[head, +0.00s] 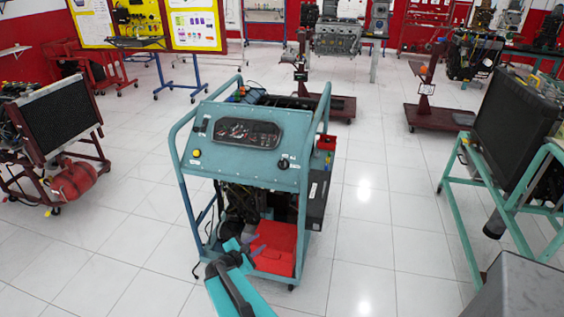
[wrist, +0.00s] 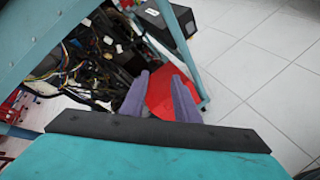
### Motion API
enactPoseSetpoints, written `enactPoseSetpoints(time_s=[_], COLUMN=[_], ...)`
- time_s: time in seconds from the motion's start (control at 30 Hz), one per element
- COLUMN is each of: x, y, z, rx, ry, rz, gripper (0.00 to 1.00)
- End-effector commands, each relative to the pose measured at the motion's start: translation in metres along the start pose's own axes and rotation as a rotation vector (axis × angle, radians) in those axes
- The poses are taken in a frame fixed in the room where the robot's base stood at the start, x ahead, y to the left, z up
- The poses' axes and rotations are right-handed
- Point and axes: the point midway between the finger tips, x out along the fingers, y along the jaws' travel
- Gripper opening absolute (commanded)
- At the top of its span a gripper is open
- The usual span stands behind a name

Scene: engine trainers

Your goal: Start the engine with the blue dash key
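The teal engine trainer (head: 250,177) stands in the middle of the head view, its sloped dash panel facing me. The panel carries a dark gauge cluster (head: 246,133), a yellow knob (head: 196,153) at its lower left and a small dark-and-pale fitting (head: 284,162) at its lower right, which may be the key switch. It is too small to make out a key. My gripper (head: 247,237) is low in front of the trainer, below the panel. In the wrist view its two purple fingers (wrist: 160,82) are apart with nothing between them.
A red panel (head: 273,247) lies low in the trainer's frame; wiring (wrist: 75,65) and a black box (wrist: 165,22) show there too. Radiator stands are at left (head: 58,115) and right (head: 510,118). White tiled floor (head: 380,235) is free right of the trainer.

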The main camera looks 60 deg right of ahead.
Motion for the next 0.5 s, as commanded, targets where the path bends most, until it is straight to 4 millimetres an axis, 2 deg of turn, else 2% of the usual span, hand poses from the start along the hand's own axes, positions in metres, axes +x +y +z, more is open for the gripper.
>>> enactPoseSetpoints(time_s=[0.03,0.2,0.5], x=[0.004,0.016,0.028], y=[0.015,0.060,0.125], z=[0.019,0.069,0.150], rx=[-0.039,-0.196,-0.504], ry=[-0.023,-0.100,-0.249], rz=[0.034,0.153,0.310], gripper=[0.28,0.28,0.28])
